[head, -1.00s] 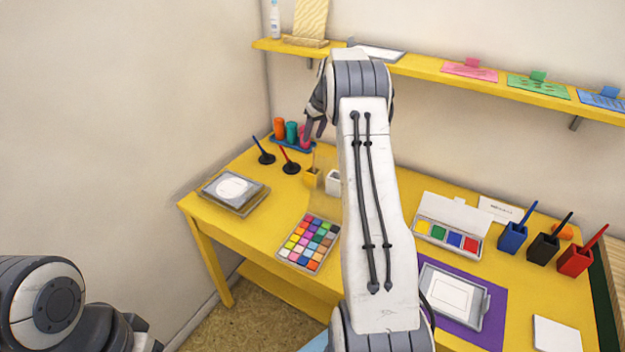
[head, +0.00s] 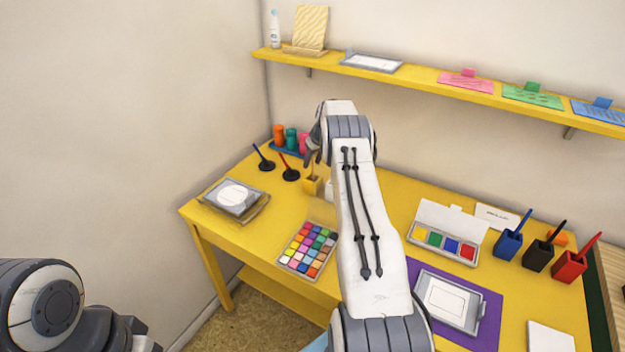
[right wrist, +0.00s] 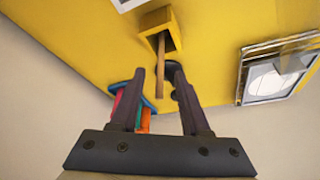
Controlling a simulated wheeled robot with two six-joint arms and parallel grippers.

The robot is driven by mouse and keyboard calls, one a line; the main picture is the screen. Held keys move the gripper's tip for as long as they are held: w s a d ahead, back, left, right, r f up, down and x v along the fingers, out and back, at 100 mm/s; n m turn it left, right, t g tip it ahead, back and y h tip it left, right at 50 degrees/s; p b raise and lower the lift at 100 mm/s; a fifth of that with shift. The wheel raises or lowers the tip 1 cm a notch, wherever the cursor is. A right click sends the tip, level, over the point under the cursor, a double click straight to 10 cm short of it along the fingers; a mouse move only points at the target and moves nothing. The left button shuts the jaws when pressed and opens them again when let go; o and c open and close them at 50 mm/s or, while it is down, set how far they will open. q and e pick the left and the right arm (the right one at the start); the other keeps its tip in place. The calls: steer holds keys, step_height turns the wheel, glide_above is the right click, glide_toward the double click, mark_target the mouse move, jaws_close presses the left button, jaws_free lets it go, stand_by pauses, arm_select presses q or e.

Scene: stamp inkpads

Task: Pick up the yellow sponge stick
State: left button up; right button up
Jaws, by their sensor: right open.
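The yellow sponge stick stands in a small yellow square holder (head: 313,185) at the back of the yellow table. Its wooden handle (right wrist: 160,66) points up out of the holder, which also shows in the right wrist view (right wrist: 159,27); the sponge end is hidden inside. My right gripper (head: 311,152) is open above the holder. In the right wrist view its dark fingers (right wrist: 157,72) are on either side of the handle's upper end, with gaps beside it. My left arm shows at the lower left, but its gripper is not in view.
Red and blue sticks in round black bases (head: 290,173) stand left of the holder. A blue tray with several coloured tubes (head: 291,140) is behind. A grey stamp pad (head: 234,195) lies at the left, a colour palette (head: 307,249) in front. The shelf (head: 430,83) runs above.

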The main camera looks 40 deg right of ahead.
jaws_close()
steer(key=shift+r, duration=0.1)
